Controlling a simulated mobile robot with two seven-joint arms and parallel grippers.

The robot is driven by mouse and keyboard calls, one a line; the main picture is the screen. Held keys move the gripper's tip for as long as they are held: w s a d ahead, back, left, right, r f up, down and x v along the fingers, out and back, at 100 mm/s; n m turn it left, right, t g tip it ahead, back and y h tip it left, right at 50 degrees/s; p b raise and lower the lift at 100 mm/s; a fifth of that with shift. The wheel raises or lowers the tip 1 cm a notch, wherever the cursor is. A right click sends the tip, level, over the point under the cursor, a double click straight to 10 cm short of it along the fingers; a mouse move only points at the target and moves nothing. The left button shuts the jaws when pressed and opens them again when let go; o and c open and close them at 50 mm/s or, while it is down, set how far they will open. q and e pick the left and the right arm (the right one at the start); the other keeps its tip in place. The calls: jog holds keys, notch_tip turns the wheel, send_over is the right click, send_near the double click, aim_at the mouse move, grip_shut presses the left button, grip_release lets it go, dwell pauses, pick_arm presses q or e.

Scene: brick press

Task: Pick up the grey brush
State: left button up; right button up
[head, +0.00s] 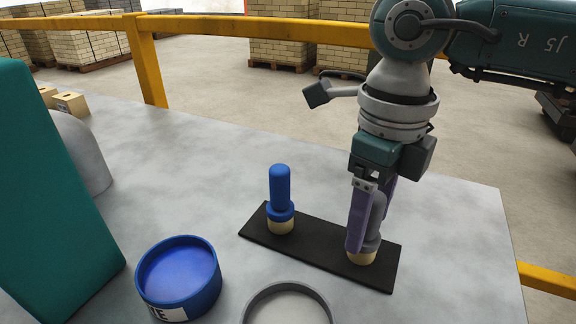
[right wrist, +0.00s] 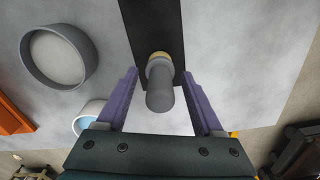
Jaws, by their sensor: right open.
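The grey brush (head: 378,215) stands upright on its pale bristles at the right end of a black mat (head: 318,250). My right gripper (head: 372,222) points down around the brush, with one purple finger on each side of it. In the right wrist view the grey brush (right wrist: 160,90) sits between the open fingers of my right gripper (right wrist: 160,100), with a gap on both sides. A blue brush (head: 280,195) stands upright at the left end of the mat. My left gripper is not in view.
A blue tub (head: 180,310) with blue contents stands at the front left. A grey round dish (head: 290,290) with pale contents is at the front edge of the picture. A teal panel (head: 45,200) fills the left side. Yellow rails (head: 270,30) run behind the table.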

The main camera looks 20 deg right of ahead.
jog(key=shift+c, duration=0.2)
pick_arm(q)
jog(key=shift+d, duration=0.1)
pick_arm(e)
grip_shut()
dwell(0.4)
jog(key=shift+r, duration=0.15)
jog(key=shift+r, duration=0.35)
pick_arm(q)
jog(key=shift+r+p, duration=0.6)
jog(key=shift+p, duration=0.05)
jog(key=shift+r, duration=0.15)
pick_arm(e)
notch_tip(320, 180, up, 19)
